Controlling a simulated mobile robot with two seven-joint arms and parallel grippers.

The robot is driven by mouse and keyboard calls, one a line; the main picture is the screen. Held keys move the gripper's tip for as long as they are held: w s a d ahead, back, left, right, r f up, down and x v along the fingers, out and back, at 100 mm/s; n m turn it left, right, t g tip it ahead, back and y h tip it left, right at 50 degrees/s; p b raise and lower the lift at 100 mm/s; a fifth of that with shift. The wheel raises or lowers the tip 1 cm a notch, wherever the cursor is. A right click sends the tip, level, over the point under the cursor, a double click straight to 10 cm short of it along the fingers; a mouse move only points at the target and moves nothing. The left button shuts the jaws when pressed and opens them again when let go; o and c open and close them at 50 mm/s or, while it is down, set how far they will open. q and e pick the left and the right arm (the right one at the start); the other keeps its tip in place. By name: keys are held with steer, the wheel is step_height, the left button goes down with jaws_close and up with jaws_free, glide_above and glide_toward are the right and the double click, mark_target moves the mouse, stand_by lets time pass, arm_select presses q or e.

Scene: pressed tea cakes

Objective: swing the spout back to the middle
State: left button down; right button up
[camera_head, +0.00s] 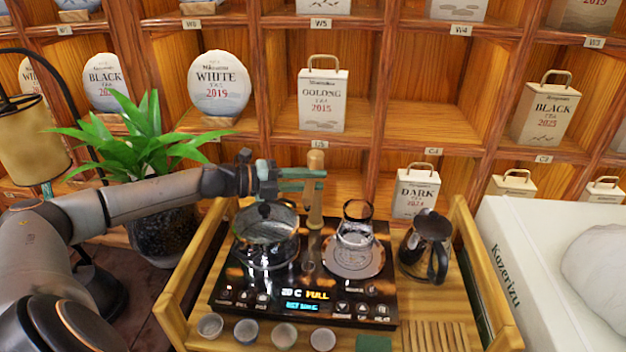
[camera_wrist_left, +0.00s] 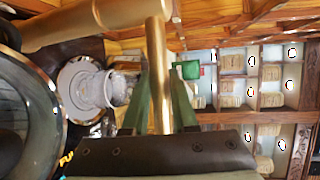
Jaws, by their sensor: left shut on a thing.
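The tap's pale wood-coloured post (camera_head: 315,205) stands upright at the back of the black tea stove (camera_head: 345,312). Its thinner golden spout (camera_wrist_left: 158,75) runs from the post back between my green fingers in the left wrist view. My left gripper (camera_head: 322,180) reaches in from the left, shut on the spout; the fingers mostly hide it in the head view. A glass kettle (camera_head: 266,245) stands on the stove's left, below my gripper. A clear glass pot (camera_head: 354,235) stands on its right. My right gripper is not in view.
A dark metal jug (camera_head: 428,245) stands right of the stove. Several small cups (camera_head: 284,333) line its front. A potted plant (camera_head: 150,150) stands behind my left forearm. Shelves with tea cakes and boxes rise behind. A white box (camera_head: 515,265) is at right.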

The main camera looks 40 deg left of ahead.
arm_select(q)
steer(key=c, duration=0.7)
jaws_free()
steer(key=shift+s+a, duration=0.1)
steer(key=shift+a, duration=0.05)
steer(key=p+v, duration=0.4)
steer(key=v, duration=0.8)
steer(key=shift+p, duration=0.35)
steer(key=shift+s, duration=0.1)
